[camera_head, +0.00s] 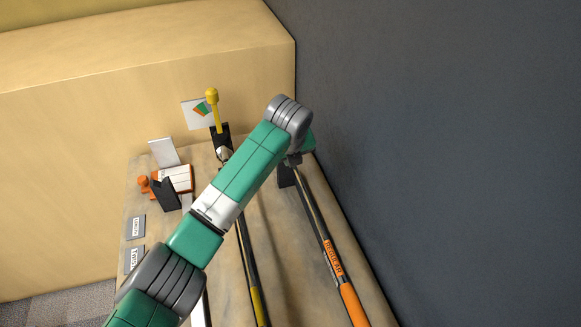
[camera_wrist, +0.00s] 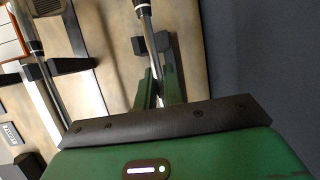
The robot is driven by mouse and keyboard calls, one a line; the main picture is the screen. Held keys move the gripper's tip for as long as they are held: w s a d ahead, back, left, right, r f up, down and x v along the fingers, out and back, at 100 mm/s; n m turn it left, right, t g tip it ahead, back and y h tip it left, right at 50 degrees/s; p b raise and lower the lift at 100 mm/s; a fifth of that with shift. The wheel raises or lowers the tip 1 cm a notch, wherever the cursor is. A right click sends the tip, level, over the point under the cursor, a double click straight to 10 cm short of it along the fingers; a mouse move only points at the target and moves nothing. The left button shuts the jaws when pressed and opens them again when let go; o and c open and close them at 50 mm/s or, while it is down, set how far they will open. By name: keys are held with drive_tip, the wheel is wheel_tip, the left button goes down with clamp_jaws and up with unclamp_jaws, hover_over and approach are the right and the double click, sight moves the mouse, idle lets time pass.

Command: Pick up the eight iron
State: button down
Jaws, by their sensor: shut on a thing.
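My gripper (camera_wrist: 160,84) shows in the wrist view, its two green fingers closed around the shaft of a club (camera_wrist: 147,30). In the head view this is the rightmost club (camera_head: 317,222), with an orange grip (camera_head: 354,304) and an orange "REGULAR" band. Its head end is hidden behind my arm. A second club (camera_head: 246,255) lies to its left with a yellow grip end; its shaft also shows at left in the wrist view (camera_wrist: 44,82). I cannot read an iron number on either club.
A black rest (camera_head: 286,176) stands by the held shaft. A yellow-handled tool (camera_head: 212,108), an orange-edged box (camera_head: 176,179), a black stand (camera_head: 166,194) and small label plates (camera_head: 136,227) occupy the left of the bench. A dark wall (camera_head: 430,150) runs close along the right.

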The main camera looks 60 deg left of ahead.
wheel_tip(320, 180, up, 23)
drive_tip(key=p, duration=0.3)
drive_tip(key=c, duration=2.1)
unclamp_jaws()
clamp_jaws()
drive_tip(key=shift+w+d, duration=0.1)
